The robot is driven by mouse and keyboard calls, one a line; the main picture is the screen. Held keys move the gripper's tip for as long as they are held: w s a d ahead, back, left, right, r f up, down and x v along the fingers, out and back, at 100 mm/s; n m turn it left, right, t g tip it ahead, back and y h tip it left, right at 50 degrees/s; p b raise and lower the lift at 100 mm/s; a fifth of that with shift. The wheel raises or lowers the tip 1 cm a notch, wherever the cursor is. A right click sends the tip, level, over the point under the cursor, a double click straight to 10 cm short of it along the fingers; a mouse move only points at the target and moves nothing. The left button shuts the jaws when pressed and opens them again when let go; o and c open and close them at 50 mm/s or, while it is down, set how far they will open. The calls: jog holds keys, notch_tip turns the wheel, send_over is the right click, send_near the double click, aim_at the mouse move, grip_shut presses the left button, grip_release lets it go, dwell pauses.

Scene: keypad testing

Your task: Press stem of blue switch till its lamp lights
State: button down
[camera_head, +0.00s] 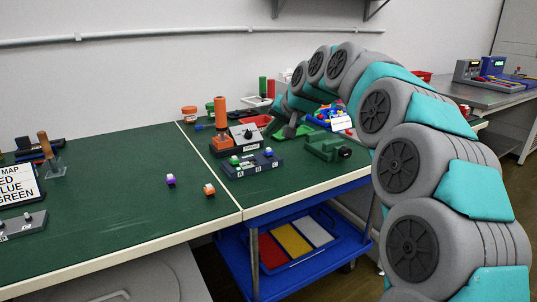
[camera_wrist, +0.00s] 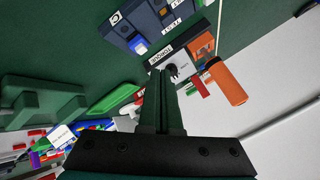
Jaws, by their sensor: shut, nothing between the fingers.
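The blue switch (camera_head: 268,152) stands at the right end of a dark switch block (camera_head: 255,168) on the green table, by the C label. In the wrist view, the blue switch (camera_wrist: 139,46) shows bright blue with a whitish top, at the near edge of the block (camera_wrist: 150,15). I cannot tell whether any lamp is lit. A green switch (camera_head: 234,160) sits at the block's left end. My gripper (camera_wrist: 160,75) is shut and empty, with its fingertips apart from the blue switch in the picture. In the head view my gripper (camera_head: 290,130) is small, behind and right of the block.
An orange-and-grey torque box (camera_head: 240,138) with an upright orange handle (camera_head: 220,112) stands behind the block. A green vise-like fixture (camera_head: 325,147) stands to the right.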

jog(key=shift+f, duration=0.85)
dwell(1.4)
jog(key=shift+f+b, duration=0.35)
jog(key=shift+f, duration=0.45)
dwell(0.6)
dwell(0.3)
jog(key=shift+r+p, duration=0.3)
jog(key=shift+r, duration=0.55)
jog(key=shift+r, duration=0.1)
notch_tip(320, 180, up, 5)
jog(key=p, duration=0.2)
jog(key=shift+p, duration=0.3)
